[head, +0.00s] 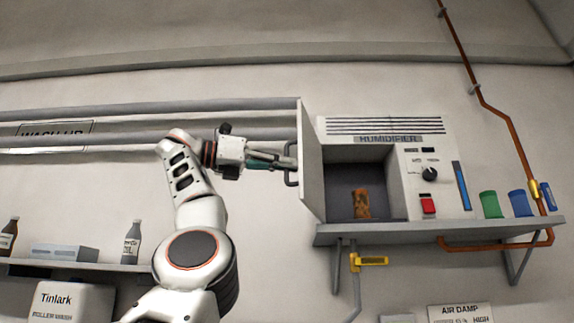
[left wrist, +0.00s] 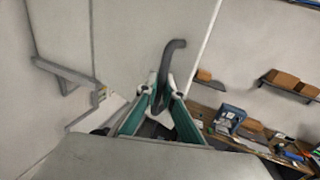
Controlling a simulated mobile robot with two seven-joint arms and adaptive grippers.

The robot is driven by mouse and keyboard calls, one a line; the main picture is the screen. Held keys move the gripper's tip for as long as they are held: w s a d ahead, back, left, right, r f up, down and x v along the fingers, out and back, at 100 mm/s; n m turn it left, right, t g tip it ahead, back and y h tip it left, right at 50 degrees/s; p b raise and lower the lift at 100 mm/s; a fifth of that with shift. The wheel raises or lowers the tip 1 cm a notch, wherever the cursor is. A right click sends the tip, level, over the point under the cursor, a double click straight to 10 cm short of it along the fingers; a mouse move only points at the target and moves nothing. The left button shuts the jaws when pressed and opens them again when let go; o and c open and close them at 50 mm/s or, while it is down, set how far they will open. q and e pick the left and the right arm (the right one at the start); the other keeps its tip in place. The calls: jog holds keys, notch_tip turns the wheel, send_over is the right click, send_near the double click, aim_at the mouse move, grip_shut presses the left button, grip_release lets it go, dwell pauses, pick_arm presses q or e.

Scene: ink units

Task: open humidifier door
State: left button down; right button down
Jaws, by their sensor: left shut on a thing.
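The humidifier (head: 386,131) is a pale box on a wall shelf, with its label, vents, a black knob and a red switch on the front. Its door (head: 310,160) stands swung out to the left, and the dark compartment (head: 340,178) is exposed with a brown object (head: 362,203) inside. My left gripper (head: 292,162) is at the door's outer side, shut on the dark curved door handle. In the left wrist view the handle (left wrist: 171,60) rises from between the fingertips (left wrist: 163,92), against the pale door panel (left wrist: 130,45). My right gripper is not in view.
The shelf (head: 400,232) under the humidifier carries green and blue containers (head: 491,204) at right. A copper pipe (head: 497,115) with a yellow valve runs down the wall. A lower left shelf (head: 90,264) holds bottles and a box. Grey pipes cross the wall behind my arm.

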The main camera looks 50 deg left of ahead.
pick_arm(q)
jog(key=c, duration=2.5)
grip_release()
jog(key=shift+s+r, duration=0.1)
jog(key=v, duration=1.1)
jog(key=shift+s, duration=0.35)
jog(key=shift+s+a, duration=0.1)
jog(key=shift+a, duration=0.05)
